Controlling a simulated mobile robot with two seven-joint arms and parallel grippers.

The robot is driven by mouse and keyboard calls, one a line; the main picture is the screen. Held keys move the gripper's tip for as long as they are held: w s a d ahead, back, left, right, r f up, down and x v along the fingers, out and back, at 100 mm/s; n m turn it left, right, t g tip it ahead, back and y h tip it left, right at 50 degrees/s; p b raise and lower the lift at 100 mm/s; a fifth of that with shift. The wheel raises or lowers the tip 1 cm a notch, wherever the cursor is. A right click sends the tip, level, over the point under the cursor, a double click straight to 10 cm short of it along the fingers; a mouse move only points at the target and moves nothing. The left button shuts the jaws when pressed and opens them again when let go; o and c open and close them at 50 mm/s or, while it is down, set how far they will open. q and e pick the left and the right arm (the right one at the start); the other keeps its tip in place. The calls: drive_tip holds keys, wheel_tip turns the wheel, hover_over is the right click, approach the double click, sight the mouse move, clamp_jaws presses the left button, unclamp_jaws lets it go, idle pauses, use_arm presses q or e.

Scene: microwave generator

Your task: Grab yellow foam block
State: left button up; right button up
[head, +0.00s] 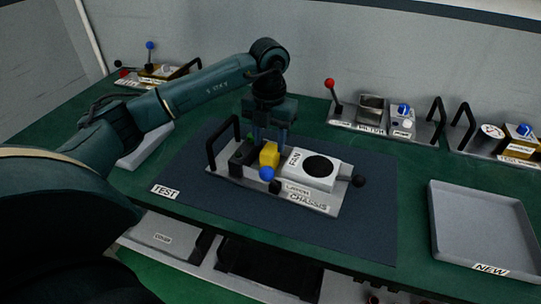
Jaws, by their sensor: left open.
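The yellow foam block (269,155) sits on the grey chassis plate (318,206), between a dark block on its left and the white fan unit (312,166) on its right. A blue ball knob (267,173) stands just in front of it and covers its lower part. My left gripper (270,134) points down from above, its fingers open right at the back and top of the block. Whether the fingers touch the block cannot be told. My right gripper is not in view.
An empty grey NEW tray (480,224) stands at right. Modules with levers and handles line the back wall.

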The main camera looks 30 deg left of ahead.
sight(270, 149)
use_arm(q)
drive_tip(key=shift+f+p, duration=0.75)
drive_tip(key=shift+f, duration=2.4)
drive_tip(key=shift+c, duration=0.3)
drive_tip(key=c, duration=0.7)
drive_tip(key=shift+o, duration=0.2)
